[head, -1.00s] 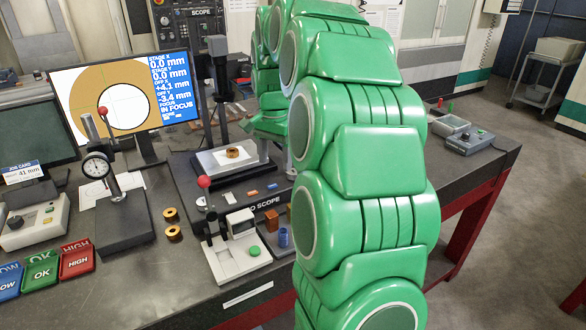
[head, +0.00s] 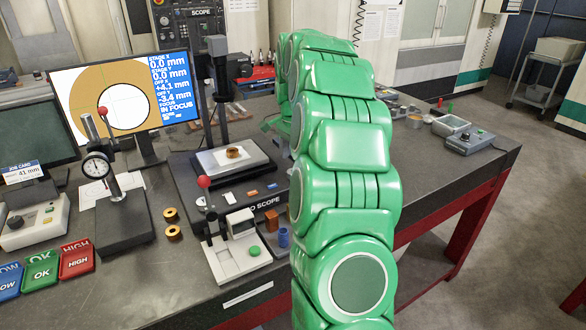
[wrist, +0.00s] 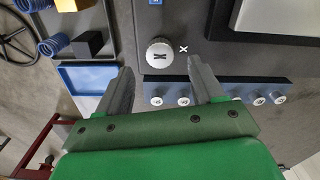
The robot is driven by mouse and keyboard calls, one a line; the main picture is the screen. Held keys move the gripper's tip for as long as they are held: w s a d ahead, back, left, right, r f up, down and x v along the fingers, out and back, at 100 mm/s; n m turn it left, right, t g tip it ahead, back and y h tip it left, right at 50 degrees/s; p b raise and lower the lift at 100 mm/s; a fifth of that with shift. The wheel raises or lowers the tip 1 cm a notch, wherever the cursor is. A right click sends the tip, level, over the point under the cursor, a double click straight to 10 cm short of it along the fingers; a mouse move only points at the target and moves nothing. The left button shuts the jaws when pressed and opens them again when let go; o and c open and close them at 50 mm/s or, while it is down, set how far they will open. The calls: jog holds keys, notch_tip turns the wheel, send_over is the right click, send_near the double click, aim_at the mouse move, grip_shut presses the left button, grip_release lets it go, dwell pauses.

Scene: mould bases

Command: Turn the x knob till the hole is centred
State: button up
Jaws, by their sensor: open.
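The x knob (wrist: 159,53) is a round white knob with a dark mark, beside a white X label, in the wrist view. My gripper (wrist: 162,78) is open, its two grey fingers apart, with the knob just beyond and between the fingertips. I cannot tell the height gap. The head view hides the knob and gripper behind my green arm. The screen (head: 126,96) shows a white hole off centre from the cross lines, with stage X 0.0 mm, stage Y 0.0 mm, off X +4.1, off Y -3.4, in focus.
A blue strip with several white buttons (wrist: 188,92) lies under the fingers. A dial gauge stand (head: 122,228) and two brass rings (head: 172,225) stand left of the scope.

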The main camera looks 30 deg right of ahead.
jog(key=shift+f, duration=2.4)
jog(key=c, duration=1.1)
jog(key=shift+o, duration=0.2)
jog(key=shift+n, duration=0.5)
jog(key=n, duration=0.4)
jog(key=shift+n, duration=0.4)
jog(key=n, duration=0.6)
jog(key=shift+n, duration=0.3)
